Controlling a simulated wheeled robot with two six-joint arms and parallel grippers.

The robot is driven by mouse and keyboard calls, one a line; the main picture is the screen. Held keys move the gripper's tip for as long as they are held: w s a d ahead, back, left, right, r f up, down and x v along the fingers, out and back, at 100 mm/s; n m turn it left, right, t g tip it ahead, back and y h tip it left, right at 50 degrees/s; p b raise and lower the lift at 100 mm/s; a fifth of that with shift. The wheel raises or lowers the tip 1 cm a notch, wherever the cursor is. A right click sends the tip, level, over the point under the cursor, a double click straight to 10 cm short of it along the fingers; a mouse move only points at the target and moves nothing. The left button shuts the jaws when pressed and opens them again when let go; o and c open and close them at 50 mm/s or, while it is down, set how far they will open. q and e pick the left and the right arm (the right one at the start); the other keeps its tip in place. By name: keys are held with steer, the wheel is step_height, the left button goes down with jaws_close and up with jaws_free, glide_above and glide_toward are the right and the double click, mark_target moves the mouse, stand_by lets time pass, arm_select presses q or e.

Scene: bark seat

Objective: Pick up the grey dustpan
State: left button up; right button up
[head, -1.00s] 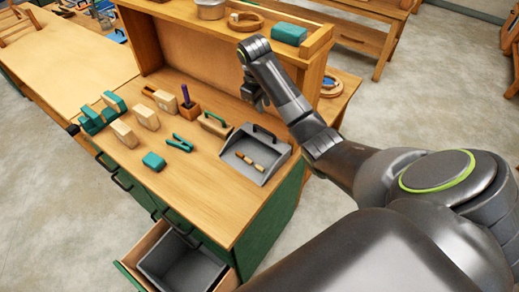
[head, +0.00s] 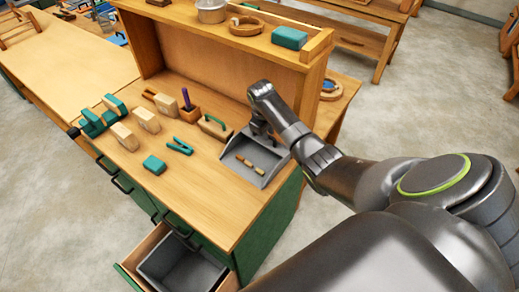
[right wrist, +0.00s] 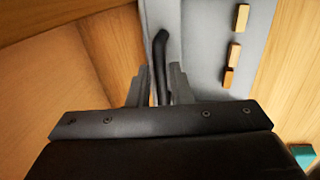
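The grey dustpan (head: 262,172) lies on the workbench top near its right end, with small wooden pieces (head: 250,165) in its pan. In the right wrist view the grey pan (right wrist: 207,50) and its black handle (right wrist: 160,52) show. My right gripper (head: 262,136) is at the handle side of the dustpan. In the right wrist view its two fingers (right wrist: 158,75) stand apart, one on each side of the black handle, with a gap visible at least on the left. My left gripper is not in view.
Wooden blocks (head: 145,118), a teal block (head: 154,165), a teal clamp (head: 180,147) and a wooden block with a green handle (head: 214,125) lie left of the dustpan. A raised shelf (head: 215,55) stands behind. A drawer (head: 178,262) is open below.

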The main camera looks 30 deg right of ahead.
steer(key=shift+w+d+f, duration=0.1)
steer(key=shift+d+f, duration=0.05)
steer(key=shift+f, duration=0.55)
steer(key=shift+d+f, duration=0.1)
steer(key=shift+f, duration=0.6)
steer(key=shift+c, duration=0.2)
jaws_close()
